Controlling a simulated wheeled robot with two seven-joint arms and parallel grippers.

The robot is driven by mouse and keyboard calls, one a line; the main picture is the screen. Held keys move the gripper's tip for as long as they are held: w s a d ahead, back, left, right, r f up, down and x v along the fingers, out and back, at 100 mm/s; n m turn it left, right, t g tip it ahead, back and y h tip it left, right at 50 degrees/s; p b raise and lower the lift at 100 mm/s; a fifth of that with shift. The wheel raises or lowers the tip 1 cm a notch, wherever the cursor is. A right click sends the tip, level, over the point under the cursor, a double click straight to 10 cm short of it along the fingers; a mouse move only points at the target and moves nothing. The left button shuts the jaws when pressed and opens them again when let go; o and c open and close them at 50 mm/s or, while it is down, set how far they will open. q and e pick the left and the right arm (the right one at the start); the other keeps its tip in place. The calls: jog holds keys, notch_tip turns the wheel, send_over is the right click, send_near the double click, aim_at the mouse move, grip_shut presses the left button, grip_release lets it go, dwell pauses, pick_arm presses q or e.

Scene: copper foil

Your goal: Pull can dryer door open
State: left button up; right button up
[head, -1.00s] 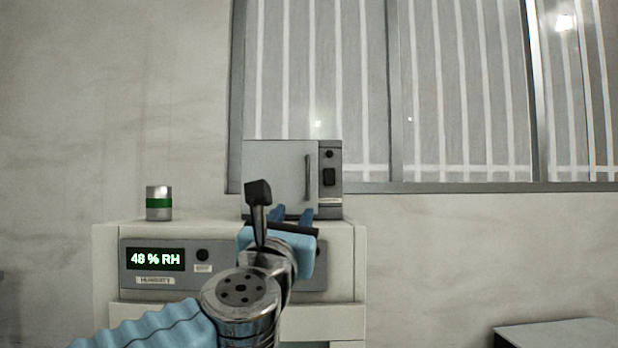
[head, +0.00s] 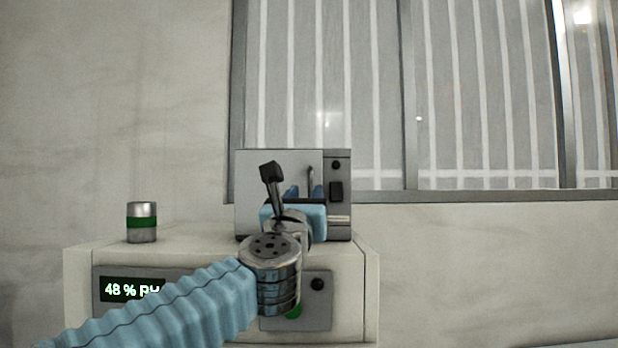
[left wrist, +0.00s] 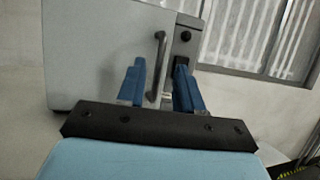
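The can dryer (head: 340,222) is a grey box on top of a cream cabinet. Its flat grey door (head: 256,185) looks shut and also fills the upper left of the left wrist view (left wrist: 85,60). The upright bar handle (head: 310,176) is near the door's right edge; in the left wrist view the handle (left wrist: 160,55) shows between my fingers. My left gripper (head: 305,191) is in front of the door, blue fingers spread on either side of the handle. It is open, with gaps visible at both sides (left wrist: 160,72). My right gripper is in neither view.
A silver can with a green band (head: 142,222) stands on the cabinet top (head: 100,246), left of the dryer. The cabinet front has a display reading 48 % RH (head: 122,290), partly behind my arm. A window (head: 480,100) is behind. Cabinet top between can and dryer is clear.

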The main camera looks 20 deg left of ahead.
aim_at(310, 186)
pick_arm(q)
jog(key=shift+p+x, duration=0.6)
jog(key=shift+x, duration=1.35)
grip_shut()
